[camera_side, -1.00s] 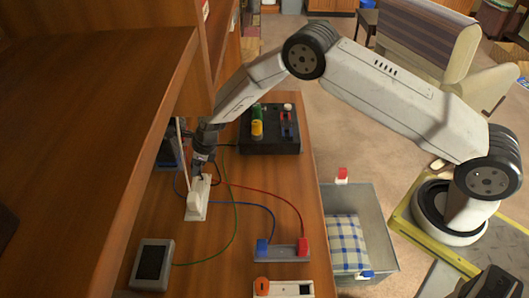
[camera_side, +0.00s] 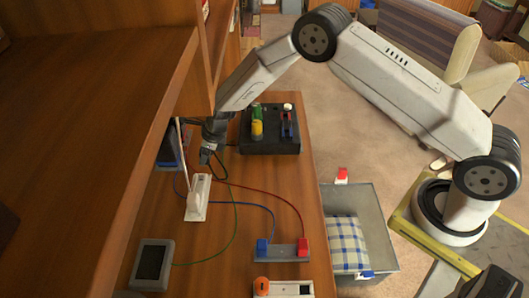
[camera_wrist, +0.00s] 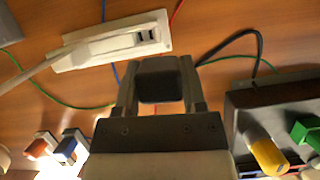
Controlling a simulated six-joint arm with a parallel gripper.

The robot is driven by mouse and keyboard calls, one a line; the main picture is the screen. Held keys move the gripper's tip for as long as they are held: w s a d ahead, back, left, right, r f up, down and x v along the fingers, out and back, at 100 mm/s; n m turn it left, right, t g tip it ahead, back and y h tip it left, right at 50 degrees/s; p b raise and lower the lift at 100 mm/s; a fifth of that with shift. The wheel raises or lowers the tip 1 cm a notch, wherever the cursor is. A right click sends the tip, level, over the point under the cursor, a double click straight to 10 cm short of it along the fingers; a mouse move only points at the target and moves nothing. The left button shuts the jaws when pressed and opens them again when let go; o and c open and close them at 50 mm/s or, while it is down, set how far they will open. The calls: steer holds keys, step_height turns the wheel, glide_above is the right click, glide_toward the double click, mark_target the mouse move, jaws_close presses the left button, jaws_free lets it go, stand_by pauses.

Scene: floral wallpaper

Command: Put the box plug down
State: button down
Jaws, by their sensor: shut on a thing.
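My gripper (camera_side: 208,152) is shut on a dark box plug, held just behind the white socket strip (camera_side: 197,198) on the wooden bench. In the wrist view the dark plug (camera_wrist: 160,82) sits between both fingers, clear of the socket strip (camera_wrist: 112,42). The strip shows dark slots at its right end. A white plug with a white cord occupies its other end. A black cable (camera_wrist: 232,38) loops beside the plug toward the black box. The gap between plug and bench is hard to judge.
The black box (camera_side: 270,147) with yellow and green parts and switches stands close right of my gripper. A terminal block (camera_side: 282,254), a grey screen unit (camera_side: 152,264) and thin wires lie in front. A metal bin (camera_side: 382,222) stands beyond the bench edge. Wooden shelving (camera_side: 90,120) rises at left.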

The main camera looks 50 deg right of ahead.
steer(key=s+d+r+m, duration=0.2)
steer(key=d+r, duration=0.1)
steer(key=d, duration=0.3)
steer(key=s+d+r+m+h, duration=0.1)
steer(key=s+d+r, duration=0.2)
steer(key=d, duration=0.4)
steer(key=shift+r+m+t, duration=0.2)
steer(key=shift+m+t, duration=0.2)
steer(key=shift+d, duration=0.1)
steer(key=shift+w+f, duration=1.55)
steer(key=shift+w, duration=0.65)
steer(key=shift+w+f, duration=1.5)
steer(key=shift+w, duration=0.75)
steer(key=shift+w+f, duration=1.55)
steer(key=shift+w, duration=0.65)
steer(key=shift+f, duration=0.1)
steer(key=shift+w+f, duration=0.2)
steer(key=shift+f, duration=1.6)
